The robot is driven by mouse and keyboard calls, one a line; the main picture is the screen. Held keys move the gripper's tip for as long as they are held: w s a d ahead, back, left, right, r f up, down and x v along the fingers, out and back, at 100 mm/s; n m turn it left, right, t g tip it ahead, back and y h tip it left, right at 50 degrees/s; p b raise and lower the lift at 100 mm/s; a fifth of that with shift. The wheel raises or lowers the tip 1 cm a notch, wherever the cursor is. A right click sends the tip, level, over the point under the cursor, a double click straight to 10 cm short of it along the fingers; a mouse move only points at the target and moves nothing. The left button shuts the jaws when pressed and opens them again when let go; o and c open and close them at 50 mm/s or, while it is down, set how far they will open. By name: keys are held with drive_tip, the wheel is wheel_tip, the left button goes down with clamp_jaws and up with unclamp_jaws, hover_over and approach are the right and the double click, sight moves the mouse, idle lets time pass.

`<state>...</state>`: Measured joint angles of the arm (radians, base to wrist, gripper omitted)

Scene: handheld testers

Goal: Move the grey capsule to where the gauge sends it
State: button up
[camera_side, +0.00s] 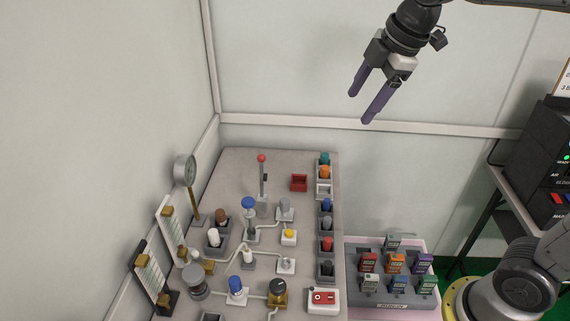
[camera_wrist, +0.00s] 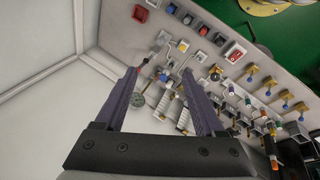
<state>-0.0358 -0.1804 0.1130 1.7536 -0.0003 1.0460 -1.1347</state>
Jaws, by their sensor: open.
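My gripper (camera_side: 360,107) is open and empty, high above the back of the bench, well clear of everything. The wrist view shows its two purple fingers (camera_wrist: 160,72) apart with nothing between them. A round gauge (camera_side: 185,168) stands on a post at the bench's left edge; its reading is too small to tell. A row of holders along the right edge bears coloured capsules. A grey capsule (camera_side: 326,223) appears to sit among them, below a blue one (camera_side: 326,204); a darker grey piece (camera_side: 327,267) sits at the near end. I cannot tell which is meant.
The bench (camera_side: 240,165) carries a red-topped lever (camera_side: 262,175), valves, pipes and a red open box (camera_side: 299,183). Two upright scales stand at the left. A pink-rimmed tray (camera_side: 431,245) of several handheld testers is at the right. The air around my gripper is free.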

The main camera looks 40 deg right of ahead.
drive_tip(key=w+a+f+n+g, duration=0.1)
drive_tip(key=w+f+n, duration=0.15)
drive_tip(key=w, duration=0.25)
drive_tip(key=w+a+f+n, duration=0.1)
drive_tip(key=w+f, duration=0.2)
drive_tip(key=w, duration=0.2)
drive_tip(key=n+g, duration=0.1)
drive_tip(key=g, duration=0.3)
hover_over(285, 200)
wheel_tip(285, 200, down, 18)
wheel_tip(285, 200, down, 14)
drive_tip(key=shift+r, duration=0.1)
clamp_jaws()
drive_tip(key=shift+w, duration=0.1)
idle(0.6)
